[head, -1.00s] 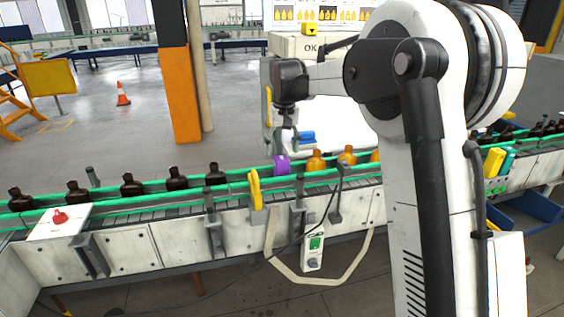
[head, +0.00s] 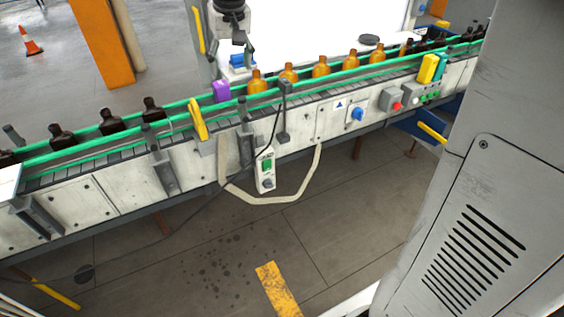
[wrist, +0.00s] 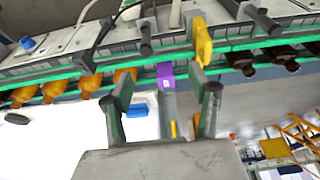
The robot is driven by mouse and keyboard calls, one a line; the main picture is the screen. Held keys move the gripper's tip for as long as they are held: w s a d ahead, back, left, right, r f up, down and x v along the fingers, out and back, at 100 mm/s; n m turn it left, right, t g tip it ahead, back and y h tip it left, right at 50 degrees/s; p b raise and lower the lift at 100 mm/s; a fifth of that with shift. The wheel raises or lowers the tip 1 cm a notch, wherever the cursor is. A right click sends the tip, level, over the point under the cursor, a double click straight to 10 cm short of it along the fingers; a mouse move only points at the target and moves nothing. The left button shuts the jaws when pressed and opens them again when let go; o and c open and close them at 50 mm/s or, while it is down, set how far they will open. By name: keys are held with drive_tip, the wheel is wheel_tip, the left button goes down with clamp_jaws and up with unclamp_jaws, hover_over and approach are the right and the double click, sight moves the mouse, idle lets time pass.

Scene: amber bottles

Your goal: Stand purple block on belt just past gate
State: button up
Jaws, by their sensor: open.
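The purple block (head: 221,91) stands upright at the belt's far green rail, between the yellow gate lever (head: 198,119) and the first amber bottle (head: 257,82). In the wrist view the purple block (wrist: 165,76) shows beyond and between my open fingertips, with the yellow lever (wrist: 203,42) to its upper right. My gripper (head: 243,55) is open and empty, behind and above the belt (head: 110,158). The fingers look apart from the block. The block's lower part is partly hidden by the rail in the head view.
Several amber bottles (head: 321,66) line the belt right of the block, and several dark bottles (head: 113,122) stand to the left. A grey box with a red button (head: 394,101) and a yellow block (head: 428,69) sit farther right. A cable hangs at the belt's front.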

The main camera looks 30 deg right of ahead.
drive_tip(key=s+f+t, duration=0.1)
drive_tip(key=s+f, duration=0.2)
drive_tip(key=s, duration=0.6)
drive_tip(key=s+f+t, duration=0.1)
drive_tip(key=s+f, duration=0.2)
drive_tip(key=s, duration=0.6)
drive_tip(key=s+f+t, duration=0.2)
drive_tip(key=s+f, duration=0.1)
drive_tip(key=s, duration=0.7)
drive_tip(key=shift+f, duration=0.3)
drive_tip(key=shift+f, duration=0.1)
wheel_tip(320, 180, down, 4)
drive_tip(key=b, duration=0.4)
drive_tip(key=shift+c, duration=0.3)
